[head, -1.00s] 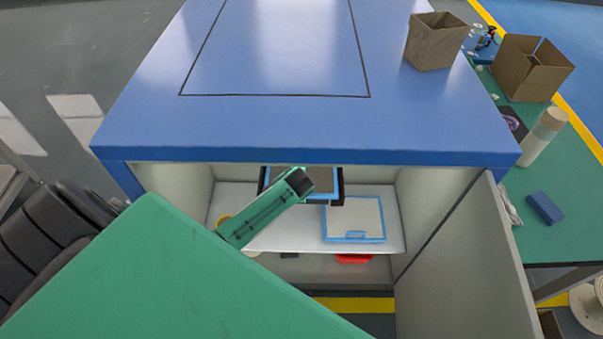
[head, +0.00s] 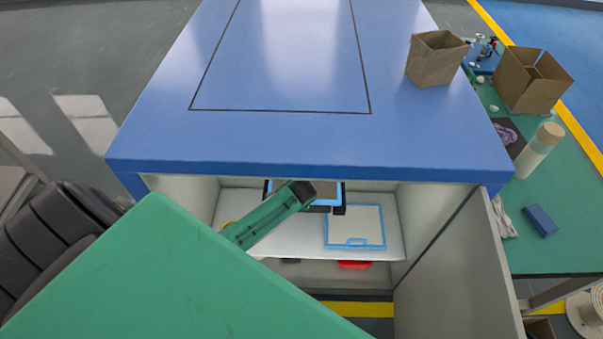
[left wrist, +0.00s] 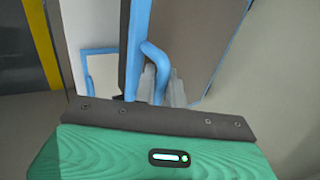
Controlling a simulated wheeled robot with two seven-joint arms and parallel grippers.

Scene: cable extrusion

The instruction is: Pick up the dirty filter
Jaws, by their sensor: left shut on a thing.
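The dirty filter (head: 328,190) is a grey-brown panel in a blue frame, inside the cabinet under the blue tabletop. The tabletop edge hides its far part. My left gripper (head: 303,191) reaches into the cabinet and is shut on the dirty filter. In the left wrist view, the filter's grey-brown panel (left wrist: 191,30) and its bent blue handle (left wrist: 156,70) lie just ahead of my left gripper (left wrist: 168,92). The exact finger contact is hard to see. My right gripper is not in view.
A pale, blue-framed filter (head: 355,226) lies on the shelf (head: 285,240), right beside the held one. A red item (head: 355,265) sits below. The open cabinet door (head: 465,255) stands at right. The tabletop (head: 290,140) holds a cardboard box (head: 435,60).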

